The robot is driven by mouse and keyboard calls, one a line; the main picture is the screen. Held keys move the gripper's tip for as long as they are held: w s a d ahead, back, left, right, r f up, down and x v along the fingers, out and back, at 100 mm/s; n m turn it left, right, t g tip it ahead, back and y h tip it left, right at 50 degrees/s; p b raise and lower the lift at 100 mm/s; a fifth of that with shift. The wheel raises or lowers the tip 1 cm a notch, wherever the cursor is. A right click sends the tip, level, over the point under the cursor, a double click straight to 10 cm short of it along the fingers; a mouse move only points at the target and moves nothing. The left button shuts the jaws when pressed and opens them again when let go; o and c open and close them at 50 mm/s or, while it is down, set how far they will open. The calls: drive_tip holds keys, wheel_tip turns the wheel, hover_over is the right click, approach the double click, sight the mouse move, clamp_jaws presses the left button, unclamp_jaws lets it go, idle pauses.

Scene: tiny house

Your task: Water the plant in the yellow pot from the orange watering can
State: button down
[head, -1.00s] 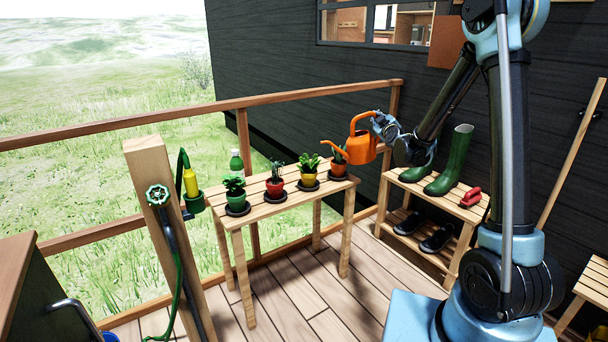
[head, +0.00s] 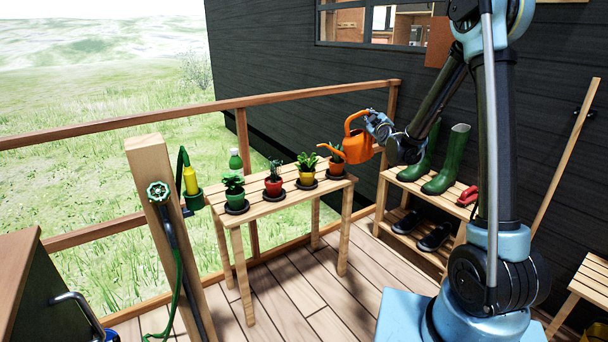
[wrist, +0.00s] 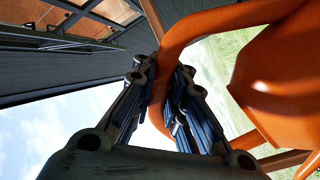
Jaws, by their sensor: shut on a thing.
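The orange watering can (head: 359,146) is held in the air over the right end of the slatted plant table. Its spout points left, and its tip is near the plants at that end. My gripper (head: 378,128) is shut on the can's handle; the wrist view shows the handle (wrist: 180,50) between the fingers and the can's body at the right. The yellow pot (head: 307,178) with a leafy green plant (head: 307,161) stands on a dark saucer, left of and below the spout tip. I cannot tell whether any water flows.
A boot rack (head: 408,190) stands to the right. A wooden post (head: 165,220) stands in front.

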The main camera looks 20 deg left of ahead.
drive_tip(key=shift+s+a+r+n+p, duration=0.3)
drive_tip(key=shift+a+n+p, duration=0.15)
drive_tip(key=shift+p, duration=0.3)
idle(1.2)
